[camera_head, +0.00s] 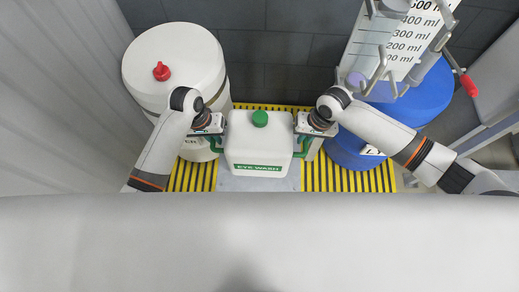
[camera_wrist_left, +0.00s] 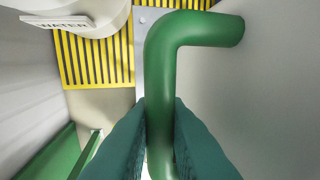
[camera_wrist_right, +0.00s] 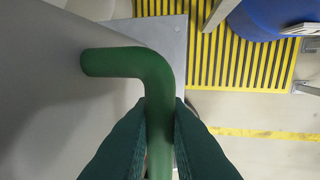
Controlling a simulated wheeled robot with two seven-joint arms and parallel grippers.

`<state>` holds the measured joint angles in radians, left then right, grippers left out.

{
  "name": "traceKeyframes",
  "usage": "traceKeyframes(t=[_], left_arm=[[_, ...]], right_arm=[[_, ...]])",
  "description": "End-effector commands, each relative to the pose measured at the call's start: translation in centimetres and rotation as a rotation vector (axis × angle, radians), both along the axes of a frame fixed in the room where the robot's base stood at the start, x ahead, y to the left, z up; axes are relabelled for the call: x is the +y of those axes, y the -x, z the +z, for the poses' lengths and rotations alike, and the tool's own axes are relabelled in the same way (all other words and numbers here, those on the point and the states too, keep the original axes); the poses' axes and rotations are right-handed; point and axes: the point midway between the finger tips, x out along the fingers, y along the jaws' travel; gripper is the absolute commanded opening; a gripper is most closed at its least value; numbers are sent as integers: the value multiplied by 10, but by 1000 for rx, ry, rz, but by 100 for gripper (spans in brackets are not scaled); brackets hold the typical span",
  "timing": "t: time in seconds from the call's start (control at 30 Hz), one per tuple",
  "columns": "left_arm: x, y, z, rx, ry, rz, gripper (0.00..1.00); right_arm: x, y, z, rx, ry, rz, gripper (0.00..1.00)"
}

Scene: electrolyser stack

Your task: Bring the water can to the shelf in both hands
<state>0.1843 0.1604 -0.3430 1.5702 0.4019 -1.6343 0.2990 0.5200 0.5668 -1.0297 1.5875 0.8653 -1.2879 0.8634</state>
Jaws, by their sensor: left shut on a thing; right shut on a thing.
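The white water can (camera_head: 258,142), with a green cap and a green EYE WASH label, is upright in the middle of the head view, between my two grippers. My left gripper (camera_head: 215,141) is shut on the can's green left handle (camera_wrist_left: 164,75), a bent bar between its fingers in the left wrist view. My right gripper (camera_head: 302,141) is shut on the green right handle (camera_wrist_right: 150,72), also between its fingers. A grey plate (camera_wrist_right: 170,35) lies below the can; I cannot tell whether they touch. No view clearly shows which surface is the shelf.
A white drum (camera_head: 175,65) with a red cap stands at the left. A grey wall (camera_head: 290,45) is behind.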

Motion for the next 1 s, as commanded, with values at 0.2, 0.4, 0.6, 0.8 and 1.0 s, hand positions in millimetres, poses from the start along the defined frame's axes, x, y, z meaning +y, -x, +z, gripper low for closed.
traceKeyframes(t=[0.2, 0.4, 0.6, 0.8, 1.0], left_arm=[[1, -3, 4, -8, 0, 2, 0], [1, -3, -3, -8, 0, 2, 0], [1, -3, -3, -9, 0, 2, 0], [1, -4, 5, -11, 1, 2, 0], [1, -5, 23, -12, 1, 2, 0]], right_arm=[[0, -3, 4, -7, -2, -1, 0], [0, -3, -3, -7, -2, -1, 0], [-1, -3, -3, -7, -2, -1, 0], [0, -4, 5, -9, -2, -2, 0], [0, -6, 23, -11, -2, -2, 0]])
